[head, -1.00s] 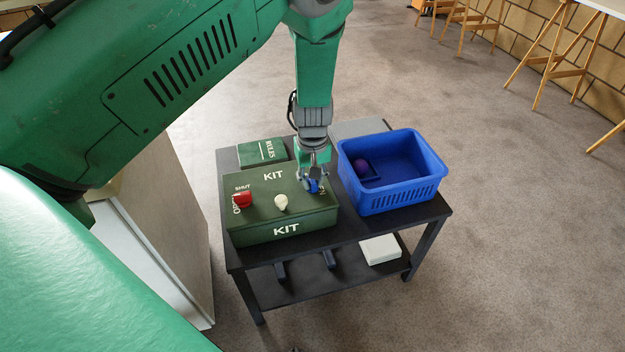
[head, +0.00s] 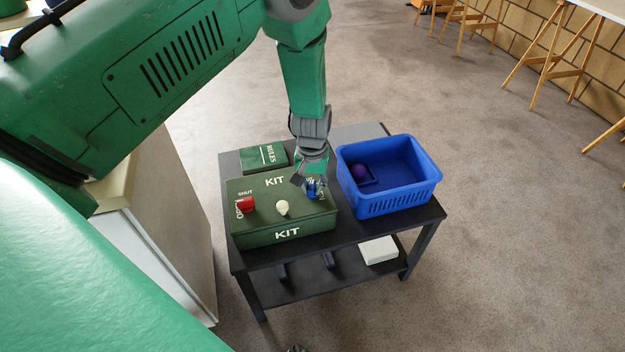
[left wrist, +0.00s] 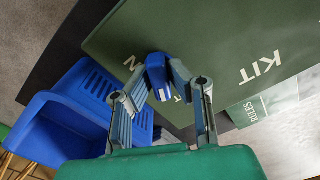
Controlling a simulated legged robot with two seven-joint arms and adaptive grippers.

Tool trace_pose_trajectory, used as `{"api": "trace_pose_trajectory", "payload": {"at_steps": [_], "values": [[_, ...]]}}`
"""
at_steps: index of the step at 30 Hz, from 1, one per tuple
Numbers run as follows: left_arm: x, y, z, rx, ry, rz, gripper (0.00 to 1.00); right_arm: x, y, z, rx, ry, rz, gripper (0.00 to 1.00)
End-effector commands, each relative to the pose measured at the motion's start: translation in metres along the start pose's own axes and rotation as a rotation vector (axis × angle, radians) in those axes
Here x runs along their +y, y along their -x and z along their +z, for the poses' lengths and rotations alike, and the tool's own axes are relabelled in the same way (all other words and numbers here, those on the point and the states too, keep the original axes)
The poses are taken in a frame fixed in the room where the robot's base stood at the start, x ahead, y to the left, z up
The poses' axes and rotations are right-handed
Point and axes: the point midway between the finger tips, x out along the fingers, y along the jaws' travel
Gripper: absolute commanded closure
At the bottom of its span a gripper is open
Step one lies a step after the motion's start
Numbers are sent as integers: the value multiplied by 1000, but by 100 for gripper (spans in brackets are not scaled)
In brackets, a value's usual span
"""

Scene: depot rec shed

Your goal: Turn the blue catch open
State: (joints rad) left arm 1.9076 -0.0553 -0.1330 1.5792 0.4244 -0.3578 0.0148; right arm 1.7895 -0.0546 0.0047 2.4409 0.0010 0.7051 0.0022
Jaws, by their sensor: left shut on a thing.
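The blue catch (head: 316,189) is on the right end of the lid of a green KIT box (head: 262,228). My left gripper (head: 309,184) is over that end of the lid, shut on the blue catch. In the left wrist view the catch (left wrist: 157,70) shows between the fingertips (left wrist: 158,84). The fingers and wrist hide part of the catch and its lettering. My right gripper is not in view.
A red catch (head: 245,204) and a cream knob (head: 282,208) are on the same lid. A green RULES book (head: 263,157) lies behind the box on the dark table (head: 345,233).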

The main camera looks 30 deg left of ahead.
Motion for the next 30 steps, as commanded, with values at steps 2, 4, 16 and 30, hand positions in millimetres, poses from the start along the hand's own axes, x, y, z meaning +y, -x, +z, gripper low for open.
{"api": "trace_pose_trajectory", "payload": {"at_steps": [2, 4, 16, 30], "values": [[0, 2, 0, 0, -71, 1, 100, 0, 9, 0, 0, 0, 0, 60], [0, 2, 0, 0, -137, 1, 100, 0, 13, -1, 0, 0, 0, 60], [-1, 1, 0, 0, -518, 0, 100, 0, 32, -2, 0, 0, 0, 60], [-1, 0, -1, 1, -924, -2, 100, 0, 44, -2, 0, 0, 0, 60]]}}
